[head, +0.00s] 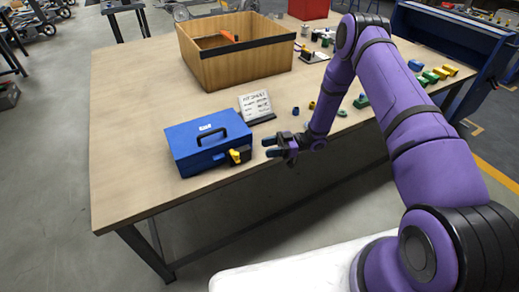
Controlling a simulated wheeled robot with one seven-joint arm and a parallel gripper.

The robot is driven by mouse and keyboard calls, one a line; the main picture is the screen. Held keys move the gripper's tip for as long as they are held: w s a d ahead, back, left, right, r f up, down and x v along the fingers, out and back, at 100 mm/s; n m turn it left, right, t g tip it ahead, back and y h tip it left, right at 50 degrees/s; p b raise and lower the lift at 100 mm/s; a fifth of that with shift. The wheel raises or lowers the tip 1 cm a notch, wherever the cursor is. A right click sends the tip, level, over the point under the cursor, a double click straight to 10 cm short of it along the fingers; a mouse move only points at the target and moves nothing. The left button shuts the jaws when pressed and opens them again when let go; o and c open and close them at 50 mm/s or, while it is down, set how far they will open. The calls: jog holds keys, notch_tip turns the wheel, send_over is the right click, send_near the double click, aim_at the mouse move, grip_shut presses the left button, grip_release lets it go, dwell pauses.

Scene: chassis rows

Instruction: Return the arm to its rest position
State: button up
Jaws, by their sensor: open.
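My purple arm reaches out from the lower right over the front edge of the table. My gripper (270,147) is at its end, pointing left, with its dark fingers apart and nothing seen between them. It is just right of a blue toolbox (190,151) with a dark handle and a yellow latch. A narrow gap seems to lie between the fingertips and the toolbox, though I cannot tell the depth exactly.
The wooden table (125,118) holds an open wooden crate (222,72) with an orange-handled item inside. A white card (256,104) stands behind my gripper. Several small coloured parts lie to the right, partly behind my arm. A red box (308,9) is at the back. The table's left side is clear.

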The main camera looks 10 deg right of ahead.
jog(key=shift+d, duration=0.25)
dwell(0.3)
